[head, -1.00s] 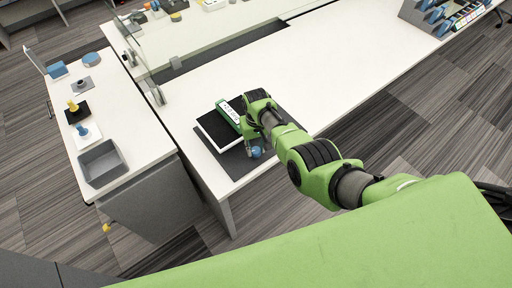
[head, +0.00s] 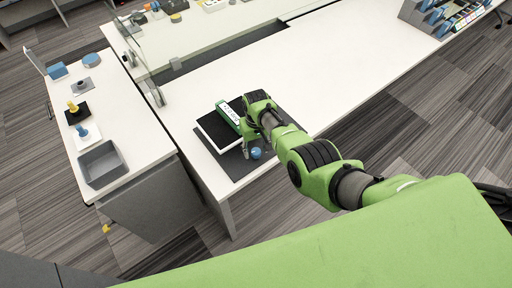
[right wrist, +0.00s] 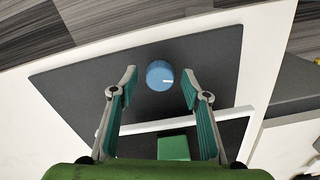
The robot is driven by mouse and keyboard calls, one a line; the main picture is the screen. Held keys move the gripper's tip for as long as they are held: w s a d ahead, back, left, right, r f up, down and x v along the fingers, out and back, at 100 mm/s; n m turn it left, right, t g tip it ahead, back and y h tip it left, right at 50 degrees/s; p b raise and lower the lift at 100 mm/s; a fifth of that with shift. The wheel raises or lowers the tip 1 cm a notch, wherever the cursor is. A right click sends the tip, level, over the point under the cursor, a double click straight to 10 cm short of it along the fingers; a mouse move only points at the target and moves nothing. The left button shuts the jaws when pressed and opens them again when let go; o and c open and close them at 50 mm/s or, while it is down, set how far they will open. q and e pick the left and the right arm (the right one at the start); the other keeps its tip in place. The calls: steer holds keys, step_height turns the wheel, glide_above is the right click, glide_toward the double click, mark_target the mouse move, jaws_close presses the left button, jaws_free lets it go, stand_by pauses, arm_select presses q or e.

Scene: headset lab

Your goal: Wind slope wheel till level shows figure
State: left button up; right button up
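The slope wheel looks to be the blue round knob (head: 256,153) on the dark mat (head: 236,169) at the near end of the white desk. In the head view the right gripper (head: 246,146) is beside the knob. My left gripper is out of view.
A side table on the left holds a grey bin (head: 101,164), a yellow-knobbed piece on a black pad (head: 76,112) and other small items. A clear panel stands behind the desk. The desk (head: 330,60) is bare to the right.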

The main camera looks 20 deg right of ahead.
mark_target(256, 151)
step_height(256, 151, up, 12)
stand_by(0.7)
stand_by(0.4)
